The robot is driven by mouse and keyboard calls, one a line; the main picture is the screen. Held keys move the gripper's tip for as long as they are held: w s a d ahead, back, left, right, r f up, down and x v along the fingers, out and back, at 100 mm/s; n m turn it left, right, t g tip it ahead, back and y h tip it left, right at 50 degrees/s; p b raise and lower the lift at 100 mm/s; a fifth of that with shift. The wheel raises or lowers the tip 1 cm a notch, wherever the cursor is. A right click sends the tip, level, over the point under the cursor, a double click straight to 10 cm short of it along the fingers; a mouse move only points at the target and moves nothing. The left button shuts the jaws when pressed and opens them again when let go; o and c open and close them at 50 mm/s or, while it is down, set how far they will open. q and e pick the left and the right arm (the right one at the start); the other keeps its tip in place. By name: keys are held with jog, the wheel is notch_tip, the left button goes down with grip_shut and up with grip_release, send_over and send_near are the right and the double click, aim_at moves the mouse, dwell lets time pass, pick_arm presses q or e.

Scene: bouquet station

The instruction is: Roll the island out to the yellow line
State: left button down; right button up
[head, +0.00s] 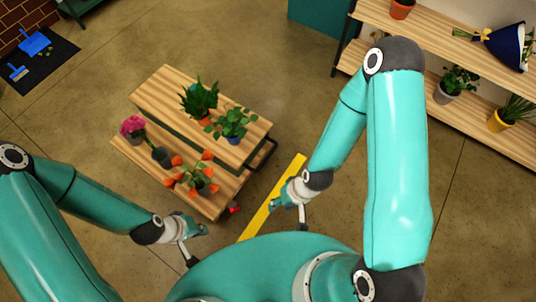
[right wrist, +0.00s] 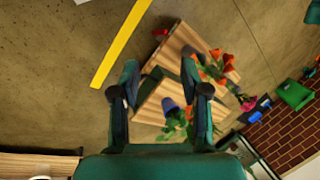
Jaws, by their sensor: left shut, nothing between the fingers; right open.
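The island (head: 160,88) is a two-level wooden cart with a dark frame and a dark rail (head: 265,155) at its right end. It stands left of the yellow line (head: 262,212), a floor strip, with bare floor between them. The right wrist view also shows the island (right wrist: 150,108) and the line (right wrist: 122,42). My left gripper (head: 203,230) is shut and empty, below the island's near corner in the picture. My right gripper (head: 279,202) is open and empty over the line; its spread fingers also show in the wrist view (right wrist: 159,78).
Potted plants (head: 200,97) and orange flowers (head: 193,176) stand on the island. A small red part (head: 234,209) shows at its lower corner. A wooden shelf (head: 445,40) with pots is at right. A dark mat (head: 35,75) with blue tools lies at far left. Floor around is mostly clear.

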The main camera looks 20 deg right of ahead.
jog(key=m+t+h+b, duration=0.1)
jog(key=m+h+b, duration=0.45)
jog(key=b, duration=2.55)
send_near(268, 156)
jog(key=f+m+y+b, duration=0.1)
jog(key=f+b, duration=0.1)
jog(key=f, duration=0.1)
jog(key=d+f+m+y+b, duration=0.1)
jog(key=f, duration=0.2)
jog(key=w+f+m+y+b, duration=0.1)
jog(key=f+b, duration=0.1)
jog(key=f, duration=0.1)
jog(key=shift+d+b, duration=0.3)
jog(key=shift+b, duration=0.05)
grip_shut()
